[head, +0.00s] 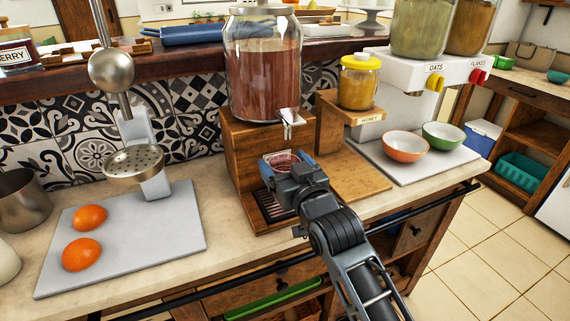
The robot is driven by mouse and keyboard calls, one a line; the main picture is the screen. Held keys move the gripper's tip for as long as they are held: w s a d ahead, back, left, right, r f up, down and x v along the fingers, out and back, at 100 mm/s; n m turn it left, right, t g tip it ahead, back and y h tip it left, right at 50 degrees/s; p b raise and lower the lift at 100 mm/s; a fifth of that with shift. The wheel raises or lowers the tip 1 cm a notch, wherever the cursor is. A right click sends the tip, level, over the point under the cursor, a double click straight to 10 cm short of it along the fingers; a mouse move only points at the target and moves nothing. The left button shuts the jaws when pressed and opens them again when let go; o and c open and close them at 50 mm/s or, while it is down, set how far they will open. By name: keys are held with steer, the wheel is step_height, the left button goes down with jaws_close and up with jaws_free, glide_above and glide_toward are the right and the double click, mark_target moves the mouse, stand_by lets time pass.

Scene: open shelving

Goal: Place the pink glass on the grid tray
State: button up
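The pink glass (281,158) shows between the fingers of my gripper (285,166), below and a little left of the dispenser's tap. The blue-padded fingers sit on either side of it, and my gripper appears shut on it. The glass looks upright; its lower part is hidden behind my gripper. The dark grid tray (269,208) lies at the foot of the wooden dispenser stand, partly covered by my gripper. I cannot tell whether the glass touches the tray.
The large drink dispenser (262,75) with a metal tap (288,118) stands above the glass. A honey jar (359,85) is to the right. An orange bowl (405,147) and a green bowl (443,136) stand farther right. Two orange halves (90,218) lie on a grey board (140,252) at left.

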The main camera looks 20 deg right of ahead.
steer(key=shift+o, duration=1.2)
steer(key=shift+r, duration=0.15)
steer(key=s+b, duration=0.1)
steer(key=s, duration=1.1)
steer(key=s+a+f+g, duration=0.1)
steer(key=s+f, duration=0.3)
steer(key=s, duration=0.5)
steer(key=s+f, duration=0.4)
steer(key=s, duration=0.5)
steer(key=s+d+r+g, duration=0.1)
steer(key=s+r+g, duration=0.1)
steer(key=s, duration=1.8)
steer(key=shift+r, duration=0.45)
